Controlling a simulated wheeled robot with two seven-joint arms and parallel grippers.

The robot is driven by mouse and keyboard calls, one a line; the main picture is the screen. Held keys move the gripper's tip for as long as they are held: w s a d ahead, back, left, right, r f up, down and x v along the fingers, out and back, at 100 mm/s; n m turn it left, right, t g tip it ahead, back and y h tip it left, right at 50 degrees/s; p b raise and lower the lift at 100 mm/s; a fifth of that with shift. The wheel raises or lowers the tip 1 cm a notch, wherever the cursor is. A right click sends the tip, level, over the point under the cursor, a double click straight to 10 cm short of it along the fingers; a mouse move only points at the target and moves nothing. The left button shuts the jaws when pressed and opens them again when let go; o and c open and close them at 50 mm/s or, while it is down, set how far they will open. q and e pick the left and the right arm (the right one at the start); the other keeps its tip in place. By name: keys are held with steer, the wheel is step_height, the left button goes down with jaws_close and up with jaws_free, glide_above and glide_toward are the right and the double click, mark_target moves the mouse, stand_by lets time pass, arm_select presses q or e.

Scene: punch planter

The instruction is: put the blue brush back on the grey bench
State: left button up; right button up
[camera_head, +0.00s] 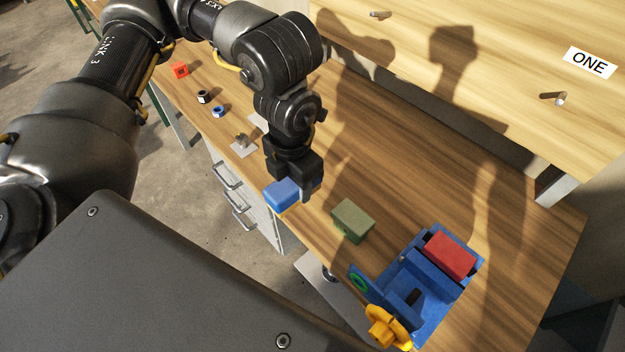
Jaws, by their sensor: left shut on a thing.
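The blue brush (282,193) shows as a small blue block with a thin pale strip along its lower edge. My left gripper (300,192) points down and is shut on it, near the bench's front edge. The fingers hide part of the brush. I cannot tell whether its underside touches the bench top. The bench (420,190) has a brown wooden top, with grey drawers (238,190) below its front edge. No grey bench top shows. My right gripper is not in view.
A green block (352,221) lies right of the brush. Farther right is a blue vise (430,285) with a red block (450,255) and a yellow handle (385,330). A pegged board (480,60) stands behind.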

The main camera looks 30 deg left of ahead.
arm_select(q)
steer(key=shift+w+f, duration=0.1)
steer(key=shift+w, duration=0.3)
steer(key=w+a+f+p, duration=0.1)
steer(key=w+f, duration=0.2)
steer(key=w, duration=0.1)
steer(key=w+a+f+p, duration=0.1)
steer(key=w+f, duration=0.2)
steer(key=w, duration=0.1)
steer(key=w+a+f+p, duration=0.1)
steer(key=w+f, duration=0.1)
steer(key=w, duration=0.2)
steer(key=shift+f, duration=0.4)
steer(key=shift+w+a+f, duration=0.1)
steer(key=shift+w+f, duration=0.3)
steer(key=shift+f, duration=0.2)
step_height(320, 180, down, 3)
steer(key=shift+r+p, duration=0.2)
steer(key=shift+p, duration=0.2)
steer(key=shift+f, duration=0.1)
steer(key=shift+f, duration=0.1)
